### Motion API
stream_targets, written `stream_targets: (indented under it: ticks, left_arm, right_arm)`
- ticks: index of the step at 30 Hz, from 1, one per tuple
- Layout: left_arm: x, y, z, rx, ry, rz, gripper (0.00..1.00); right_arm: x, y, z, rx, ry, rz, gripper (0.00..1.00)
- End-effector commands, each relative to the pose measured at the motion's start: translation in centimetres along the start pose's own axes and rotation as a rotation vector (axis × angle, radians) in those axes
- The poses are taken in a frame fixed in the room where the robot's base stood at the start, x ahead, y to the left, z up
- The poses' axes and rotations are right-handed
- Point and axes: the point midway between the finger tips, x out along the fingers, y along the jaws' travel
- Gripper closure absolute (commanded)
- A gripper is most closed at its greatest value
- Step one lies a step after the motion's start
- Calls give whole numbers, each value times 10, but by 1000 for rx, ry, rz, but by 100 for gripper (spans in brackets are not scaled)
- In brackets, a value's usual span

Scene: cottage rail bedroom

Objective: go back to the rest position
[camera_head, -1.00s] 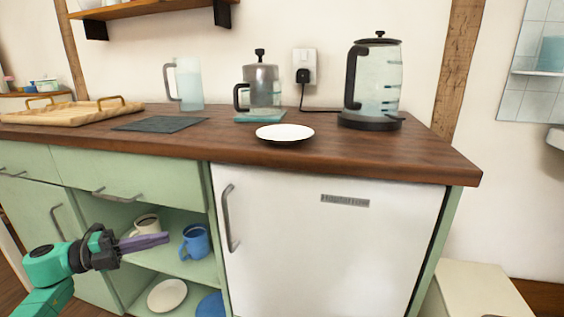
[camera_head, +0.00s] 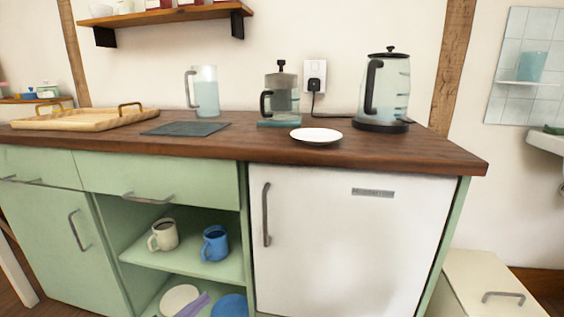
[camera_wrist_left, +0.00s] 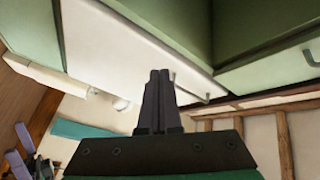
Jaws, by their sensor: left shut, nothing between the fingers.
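My left gripper (camera_head: 193,306) shows at the bottom edge of the head view as purple fingertips, in front of the lower shelf of the green cabinet. In the left wrist view its two dark fingers (camera_wrist_left: 159,100) are together with nothing between them. What looks like part of my right gripper (camera_wrist_left: 20,152) shows as purple and dark pieces at the lower left of the left wrist view.
The open cabinet shelf (camera_head: 190,262) holds a cream mug (camera_head: 164,236) and a blue mug (camera_head: 215,244). Plates lie below, near my left gripper. The wooden counter (camera_head: 350,150) carries a tray, saucer, jug, coffee press and kettle. A white fridge (camera_head: 340,245) stands right of the shelves.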

Motion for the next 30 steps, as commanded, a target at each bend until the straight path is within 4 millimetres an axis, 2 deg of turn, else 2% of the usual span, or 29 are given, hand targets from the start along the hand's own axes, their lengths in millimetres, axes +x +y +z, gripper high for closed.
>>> stream_targets:
  ticks: [1,3,9,12,18,20,26,30]
  left_arm:
    - [-1,28,-2,-114,-49,-23,100]
    - [-4,63,-3,-276,-136,-53,100]
    - [-26,157,-20,-719,-383,-91,100]
    - [-39,196,-35,-910,-488,-89,100]
    - [-61,256,-77,-1249,-660,-67,100]
    - [-65,251,-82,-1250,-704,-53,100]
    - [-90,252,-69,-1193,-846,-18,100]
    - [-115,250,-63,-1155,-965,10,100]
  right_arm:
    - [0,0,0,0,0,0,0]
    - [0,0,0,0,0,0,0]
    - [0,0,0,0,0,0,0]
    - [0,0,0,0,0,0,0]
    - [0,0,0,0,0,0,0]
    - [-6,1,-5,-9,-29,16,0]
    - [-21,20,9,-47,-151,82,0]
    - [-39,36,19,-70,-254,135,0]
